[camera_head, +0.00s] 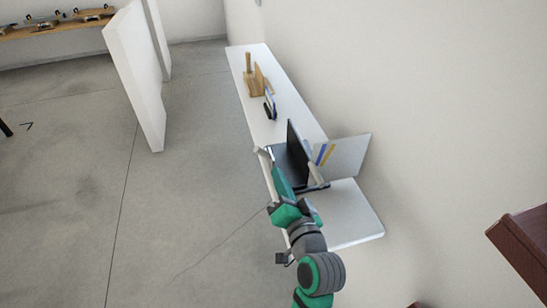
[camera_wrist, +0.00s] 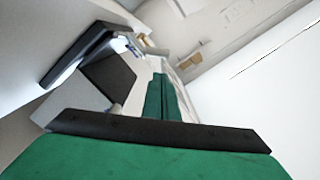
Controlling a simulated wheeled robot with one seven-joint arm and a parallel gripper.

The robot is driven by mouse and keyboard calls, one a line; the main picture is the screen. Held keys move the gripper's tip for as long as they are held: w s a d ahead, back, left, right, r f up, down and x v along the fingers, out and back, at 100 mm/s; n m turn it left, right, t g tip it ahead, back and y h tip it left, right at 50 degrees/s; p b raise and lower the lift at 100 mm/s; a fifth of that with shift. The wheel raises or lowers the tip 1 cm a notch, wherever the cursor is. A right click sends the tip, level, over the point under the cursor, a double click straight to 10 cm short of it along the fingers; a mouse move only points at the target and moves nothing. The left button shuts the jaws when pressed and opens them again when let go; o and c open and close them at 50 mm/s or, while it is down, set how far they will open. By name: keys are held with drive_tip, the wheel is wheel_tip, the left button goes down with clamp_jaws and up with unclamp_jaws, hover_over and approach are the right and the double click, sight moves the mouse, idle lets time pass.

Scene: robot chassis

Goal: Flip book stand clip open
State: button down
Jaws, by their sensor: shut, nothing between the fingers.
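The book stand (camera_head: 297,158) is on the white shelf in the head view, with a dark upright panel and a pale open page or board (camera_head: 346,156) on its right. Pale clip-like pieces show at its near left (camera_head: 263,154) and near right (camera_head: 318,178); I cannot tell their exact position. My green gripper (camera_head: 278,172) is shut and empty at the stand's front left side, overlapping it in the picture. In the wrist view the green fingers (camera_wrist: 160,80) are together, and the stand's dark panel (camera_wrist: 108,80) lies to their left. Contact is not clear.
The white shelf (camera_head: 345,215) runs along the wall, with bare room at its near end. A white partition (camera_head: 137,75) is at the left, with open floor between. A brown piece (camera_head: 525,240) is at right.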

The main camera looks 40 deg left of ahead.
drive_tip(key=x, duration=1)
drive_tip(key=shift+d, duration=0.15)
